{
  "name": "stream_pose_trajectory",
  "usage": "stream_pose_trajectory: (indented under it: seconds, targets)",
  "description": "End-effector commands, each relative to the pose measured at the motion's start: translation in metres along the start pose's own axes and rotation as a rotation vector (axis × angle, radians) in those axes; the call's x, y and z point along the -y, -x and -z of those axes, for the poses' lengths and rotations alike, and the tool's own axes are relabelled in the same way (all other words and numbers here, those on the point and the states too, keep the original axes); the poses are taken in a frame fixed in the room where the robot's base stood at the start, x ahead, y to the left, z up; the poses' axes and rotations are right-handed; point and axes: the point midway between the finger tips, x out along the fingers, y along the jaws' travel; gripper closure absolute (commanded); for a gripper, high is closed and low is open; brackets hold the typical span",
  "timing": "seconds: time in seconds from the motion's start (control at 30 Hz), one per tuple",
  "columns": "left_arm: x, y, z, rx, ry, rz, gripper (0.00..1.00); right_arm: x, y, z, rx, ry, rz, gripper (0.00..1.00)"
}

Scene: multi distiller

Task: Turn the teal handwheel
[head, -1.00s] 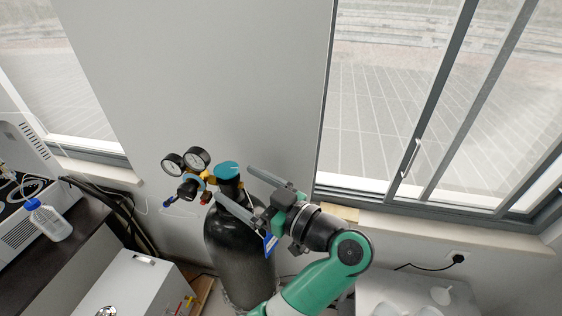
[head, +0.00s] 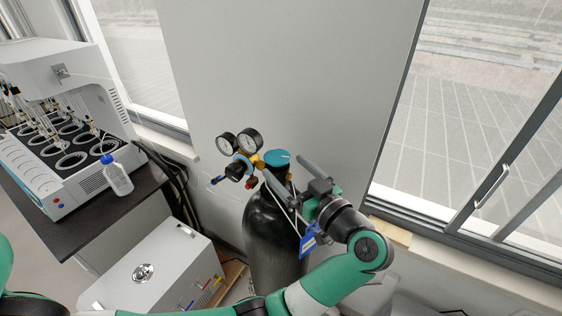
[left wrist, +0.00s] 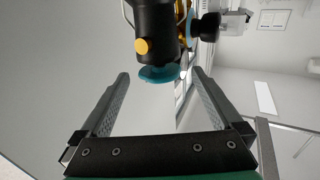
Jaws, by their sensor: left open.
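The teal handwheel (head: 277,158) sits on top of a black gas cylinder (head: 272,235) in the head view. In the left wrist view the handwheel (left wrist: 160,74) shows edge-on below a black valve body with a yellow cap (left wrist: 141,46). My left gripper (head: 284,166) is open and empty, with its fingers pointing towards the cylinder's top. In the left wrist view the handwheel appears between the two fingertips, with gaps on both sides. I see no contact with it. My right gripper is not in view.
Two round gauges (head: 238,142) on a brass regulator stand just left of the handwheel. A blue tag (head: 308,241) hangs by the cylinder. A white box (head: 160,270) stands at the lower left. A blue-capped bottle (head: 117,177) stands on the dark bench. A grey wall is behind.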

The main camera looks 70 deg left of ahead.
Motion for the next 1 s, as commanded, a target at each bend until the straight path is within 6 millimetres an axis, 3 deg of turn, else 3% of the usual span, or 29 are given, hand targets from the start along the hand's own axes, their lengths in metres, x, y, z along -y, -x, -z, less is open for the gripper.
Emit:
stream_pose_trajectory:
  seconds: [0.2,0.5,0.9,1.0]
  targets:
    - [0.0,-0.029,0.0,0.0,0.001,0.001,0.0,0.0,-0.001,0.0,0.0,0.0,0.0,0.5]
    - [0.0,-0.033,0.0,0.0,0.0,0.0,0.0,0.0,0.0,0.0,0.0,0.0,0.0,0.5]
    - [0.0,-0.033,0.0,0.0,0.001,0.0,0.72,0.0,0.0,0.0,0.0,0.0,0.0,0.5]
    - [0.0,-0.033,0.0,0.0,0.0,-0.001,0.76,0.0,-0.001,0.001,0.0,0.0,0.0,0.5]
